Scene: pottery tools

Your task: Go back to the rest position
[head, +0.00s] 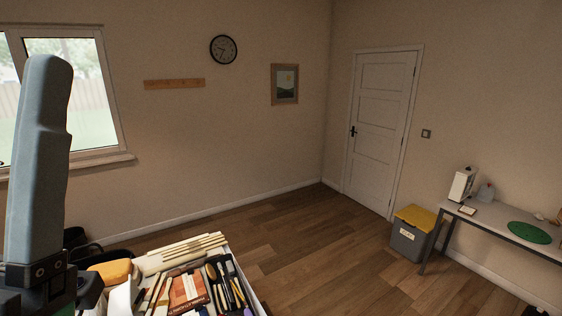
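A large grey-blue part of my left gripper (40,150) stands upright very close to the camera at the left edge, on a black bolted mount. Only one finger-like piece shows, so I cannot tell whether it is open or shut, and I see nothing held. My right gripper is not in view. A white tray (262,306) of pottery tools is at the bottom, right of the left gripper. It holds pale wooden sticks (182,250), a reddish-brown box (187,291) and several dark-handled tools (228,285). A yellow-orange sponge-like piece (112,271) lies at its left.
A table (485,222) with a green round mat (530,232) and a white device (462,184) stands at the right. A grey bin with a yellow lid (411,236) is beside it. The wooden floor (310,250) before the white door (381,125) is clear.

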